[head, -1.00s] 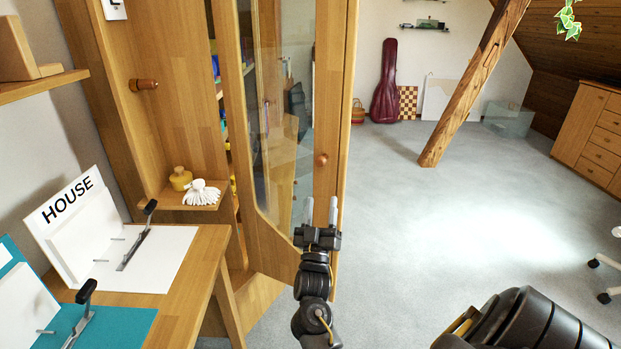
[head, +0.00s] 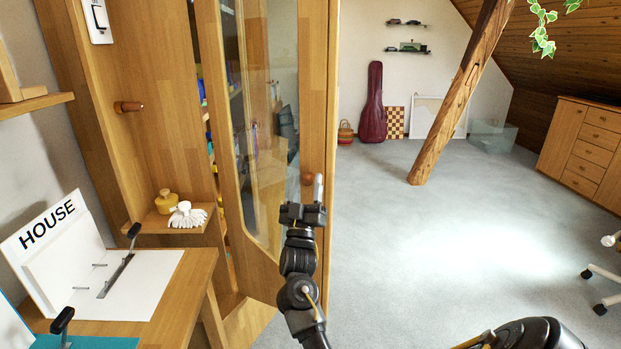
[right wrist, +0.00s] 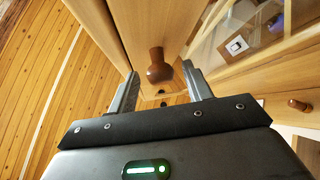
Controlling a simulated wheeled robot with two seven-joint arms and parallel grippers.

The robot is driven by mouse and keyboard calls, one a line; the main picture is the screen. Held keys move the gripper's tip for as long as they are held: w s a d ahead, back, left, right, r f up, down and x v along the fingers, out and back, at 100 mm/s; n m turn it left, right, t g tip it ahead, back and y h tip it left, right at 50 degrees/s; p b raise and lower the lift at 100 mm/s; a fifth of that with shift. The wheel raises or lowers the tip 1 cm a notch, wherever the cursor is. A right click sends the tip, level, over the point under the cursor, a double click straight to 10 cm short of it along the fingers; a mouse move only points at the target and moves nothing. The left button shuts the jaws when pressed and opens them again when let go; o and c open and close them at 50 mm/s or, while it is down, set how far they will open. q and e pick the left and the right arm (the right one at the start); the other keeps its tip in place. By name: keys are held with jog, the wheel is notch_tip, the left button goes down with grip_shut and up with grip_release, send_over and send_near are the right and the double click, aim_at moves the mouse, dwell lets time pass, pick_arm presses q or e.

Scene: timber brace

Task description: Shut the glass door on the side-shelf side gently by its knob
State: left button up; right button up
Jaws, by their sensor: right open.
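The glass door (head: 266,110), wood-framed with a curved pane, stands open from the wooden cabinet, on the side of the small side shelf (head: 165,224). Its round brown knob (head: 307,179) is on the frame strip right of the glass. My right gripper (head: 305,190) is at the knob, fingers pointing up and away. In the right wrist view the knob (right wrist: 158,68) shows between the tips of the open right gripper (right wrist: 163,86), with space visible on both sides. Whether a finger touches it I cannot tell. My left gripper is not in view.
A yellow pot (head: 166,202) and a white tufted thing (head: 187,215) sit on the side shelf. A desk (head: 180,300) with a HOUSE binder (head: 55,240) stands at the left. A slanted timber post (head: 460,95) stands further back.

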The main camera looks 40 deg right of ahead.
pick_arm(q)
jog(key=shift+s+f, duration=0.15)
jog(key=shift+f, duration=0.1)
pick_arm(e)
jog(key=shift+x, duration=0.8)
jog(key=shift+c, duration=0.4)
